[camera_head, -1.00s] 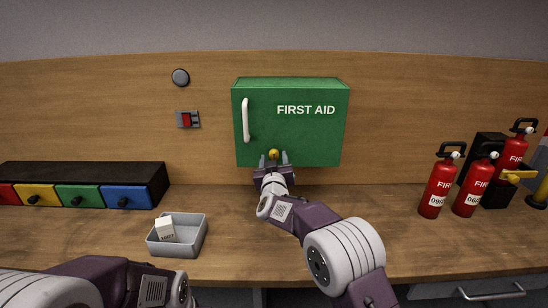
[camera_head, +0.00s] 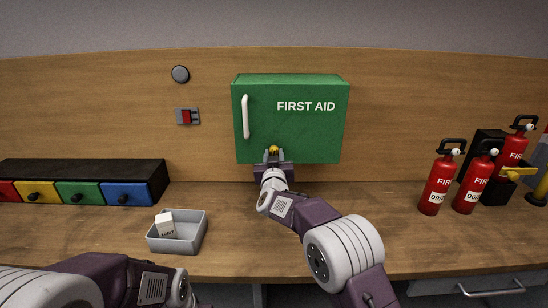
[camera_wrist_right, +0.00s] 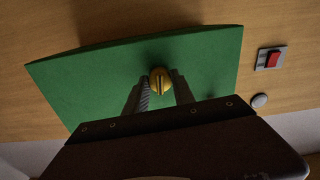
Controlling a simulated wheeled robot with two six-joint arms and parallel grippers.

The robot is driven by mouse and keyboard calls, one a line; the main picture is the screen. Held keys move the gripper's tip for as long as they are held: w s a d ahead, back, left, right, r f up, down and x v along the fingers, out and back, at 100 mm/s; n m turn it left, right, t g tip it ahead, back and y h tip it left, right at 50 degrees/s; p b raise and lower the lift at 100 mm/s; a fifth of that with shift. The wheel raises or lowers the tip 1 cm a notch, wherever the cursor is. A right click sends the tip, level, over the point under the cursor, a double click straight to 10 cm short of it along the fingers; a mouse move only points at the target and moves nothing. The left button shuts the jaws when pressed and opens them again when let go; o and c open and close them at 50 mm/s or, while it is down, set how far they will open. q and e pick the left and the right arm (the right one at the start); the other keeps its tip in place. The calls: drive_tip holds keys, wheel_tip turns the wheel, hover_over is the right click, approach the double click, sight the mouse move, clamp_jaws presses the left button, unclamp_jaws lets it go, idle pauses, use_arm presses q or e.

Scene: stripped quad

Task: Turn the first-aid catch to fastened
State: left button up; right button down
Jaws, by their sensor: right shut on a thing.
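The green first-aid cabinet (camera_head: 300,130) is on the wooden back wall with its door shut and a white handle (camera_head: 245,117) at its left. The small yellow catch (camera_head: 273,149) is low on the cabinet front. My right gripper (camera_head: 274,154) is at the catch, shut on it. In the right wrist view the round yellow catch (camera_wrist_right: 160,80), with a dark slot line across its face, sits between the two fingers (camera_wrist_right: 158,92). Part of the catch is hidden by the fingers. Only part of my left arm shows at the lower left; its fingers are out of view.
A grey tray (camera_head: 150,241) with a small white box (camera_head: 166,224) stands on the counter to the left. Coloured drawers (camera_head: 78,192) are at the far left. Red fire extinguishers (camera_head: 437,187) stand at the right. A red switch (camera_head: 186,116) is on the wall.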

drive_tip(key=shift+m+b, duration=3.6)
drive_tip(key=shift+m, duration=4.6)
drive_tip(key=c, duration=1.1)
unclamp_jaws()
drive_tip(key=shift+d, duration=0.1)
drive_tip(key=shift+o, duration=0.2)
